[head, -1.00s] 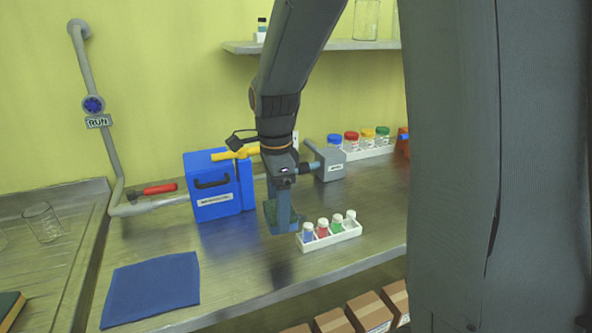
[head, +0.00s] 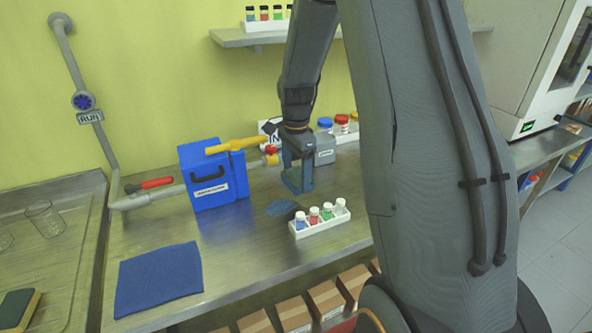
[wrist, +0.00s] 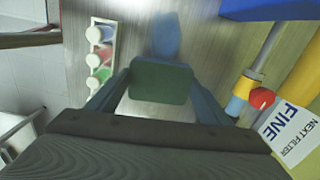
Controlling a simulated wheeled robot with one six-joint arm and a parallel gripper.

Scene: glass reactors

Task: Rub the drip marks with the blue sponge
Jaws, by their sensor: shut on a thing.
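My gripper (head: 298,184) is shut on a sponge, above the bench between the grey box and the vial rack. In the wrist view the sponge (wrist: 160,82) shows a dark green face between the two fingers; its blue part is hard to make out. A blue smeared patch (head: 282,208), which looks like the drip marks, lies on the metal bench just in front of the gripper. It also shows as a blue blur in the wrist view (wrist: 166,36). The sponge appears apart from the patch; its height above the bench is hard to tell.
A white rack (head: 322,226) of small capped vials stands close to the patch. A blue case (head: 212,176) and yellow-handled pipe valve (head: 236,145) are left of the gripper, a grey box (head: 323,150) behind. A blue cloth (head: 158,280) lies front left. A green-yellow sponge (head: 18,308) is far left.

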